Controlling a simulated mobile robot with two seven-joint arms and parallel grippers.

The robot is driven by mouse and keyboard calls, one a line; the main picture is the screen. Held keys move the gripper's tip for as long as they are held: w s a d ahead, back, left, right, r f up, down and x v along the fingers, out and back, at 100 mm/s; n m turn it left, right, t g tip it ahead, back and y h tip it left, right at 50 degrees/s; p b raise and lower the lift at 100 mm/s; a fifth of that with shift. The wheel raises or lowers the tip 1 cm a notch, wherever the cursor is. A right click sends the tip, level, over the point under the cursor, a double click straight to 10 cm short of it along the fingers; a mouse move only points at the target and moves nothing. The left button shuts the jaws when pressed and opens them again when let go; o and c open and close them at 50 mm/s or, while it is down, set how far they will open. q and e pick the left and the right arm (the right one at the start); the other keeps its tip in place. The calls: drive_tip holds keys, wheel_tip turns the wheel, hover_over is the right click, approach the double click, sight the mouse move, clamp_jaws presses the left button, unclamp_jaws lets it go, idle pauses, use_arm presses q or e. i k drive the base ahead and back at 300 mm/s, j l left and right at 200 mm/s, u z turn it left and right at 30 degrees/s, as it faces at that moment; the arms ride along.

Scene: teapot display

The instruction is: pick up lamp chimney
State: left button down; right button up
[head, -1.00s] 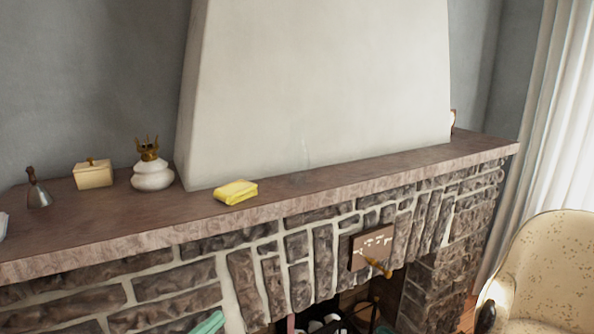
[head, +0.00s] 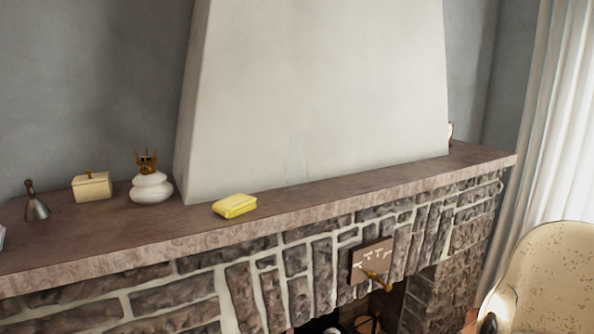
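The lamp chimney (head: 296,162) is a clear, nearly invisible glass tube. It stands upright on the stone mantel shelf (head: 330,182), in front of the white chimney breast, right of the yellow sponge (head: 235,206). Its outline is faint against the pale wall. The white oil lamp base (head: 151,187) with a brass burner on top stands further left on the shelf. Neither of my grippers shows in the head view, and nothing touches the lamp chimney.
A cream box (head: 92,187) and a small metal bell-shaped thing (head: 37,207) stand at the left of the shelf. A wooden plaque (head: 371,261) with a peg juts from the stone front. A speckled armchair (head: 548,270) is at the lower right. The shelf right of the chimney is largely clear.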

sight(296, 173)
drive_tip(key=i+l+u, duration=0.15)
drive_tip(key=i+l, duration=0.2)
drive_tip(key=i+l+u, duration=0.15)
drive_tip(key=i+l, duration=0.2)
drive_tip(key=l, duration=0.1)
